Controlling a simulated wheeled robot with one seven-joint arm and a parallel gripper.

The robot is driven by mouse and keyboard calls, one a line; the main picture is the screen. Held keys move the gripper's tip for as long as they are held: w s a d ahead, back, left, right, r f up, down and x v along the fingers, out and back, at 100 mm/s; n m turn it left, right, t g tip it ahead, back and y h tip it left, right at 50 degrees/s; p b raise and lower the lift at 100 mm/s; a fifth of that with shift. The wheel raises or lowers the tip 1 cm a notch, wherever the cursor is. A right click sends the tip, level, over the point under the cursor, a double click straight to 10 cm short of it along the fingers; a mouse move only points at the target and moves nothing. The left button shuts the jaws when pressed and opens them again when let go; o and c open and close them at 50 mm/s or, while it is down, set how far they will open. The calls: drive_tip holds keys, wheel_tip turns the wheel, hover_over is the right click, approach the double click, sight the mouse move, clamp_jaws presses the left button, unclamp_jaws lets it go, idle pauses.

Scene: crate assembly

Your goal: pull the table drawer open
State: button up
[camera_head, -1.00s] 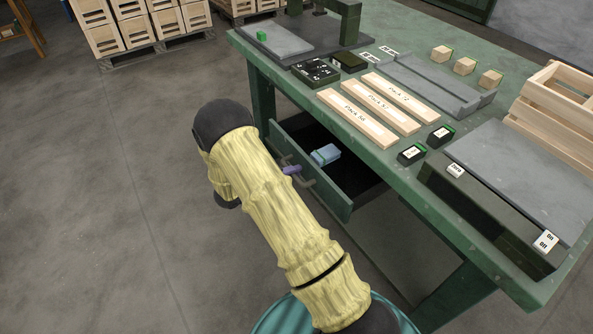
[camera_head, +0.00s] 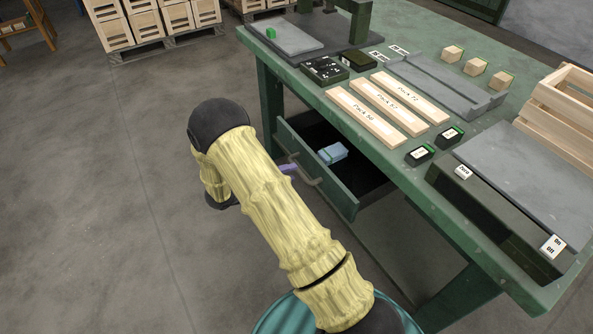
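The table drawer (camera_head: 335,192) stands pulled out from under the green table (camera_head: 262,92), with its dark inside showing. A light blue object (camera_head: 332,153) lies in it. The drawer's grey bar handle (camera_head: 313,181) is on its front face. My arm reaches down on the left of the drawer, and its forearm hides most of my gripper. A small purple part (camera_head: 288,168), apparently of my gripper, shows beside the handle. I cannot tell whether it touches the handle or whether the fingers are open.
The tabletop holds labelled wooden slats (camera_head: 387,101), a grey tray (camera_head: 440,84), small wooden blocks (camera_head: 477,66) and a wooden crate (camera_head: 570,105). Stacked crates (camera_head: 160,20) stand at the back left. The floor left of my arm is clear.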

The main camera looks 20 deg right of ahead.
drive_tip(key=v, duration=1.3)
